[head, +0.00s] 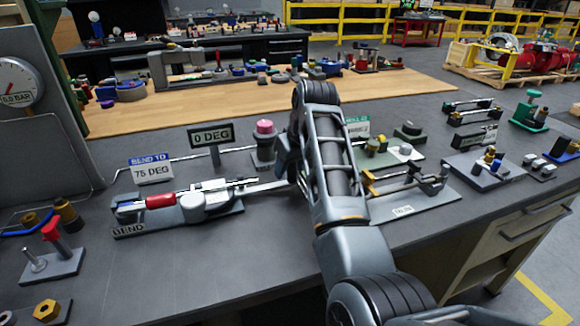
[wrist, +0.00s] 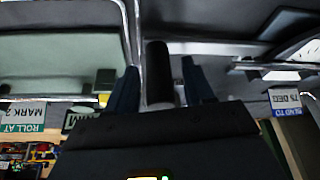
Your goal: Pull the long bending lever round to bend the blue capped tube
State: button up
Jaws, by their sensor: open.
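The bender (head: 190,208), marked BEND, lies on the dark bench left of my arm in the head view. Its long silver lever (head: 265,188) reaches right and passes behind my arm. A red grip (head: 160,200) lies on the bender's left part. I cannot clearly make out the blue capped tube. In the wrist view, my gripper (wrist: 160,80) is open, with a dark upright cylinder (wrist: 156,60) between its two fingers, probably the lever's handle. Contact cannot be told. My arm hides the gripper in the head view.
A display (head: 210,137) reads 0 DEG and a sign (head: 150,170) reads BEND TO 75 DEG, both behind the bender. A pink-topped post (head: 264,140) stands close by. Another fixture (head: 405,185) lies right of my arm.

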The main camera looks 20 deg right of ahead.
jog(key=shift+w+f, duration=0.1)
jog(key=shift+f, duration=0.25)
jog(key=shift+c, duration=0.3)
grip_shut()
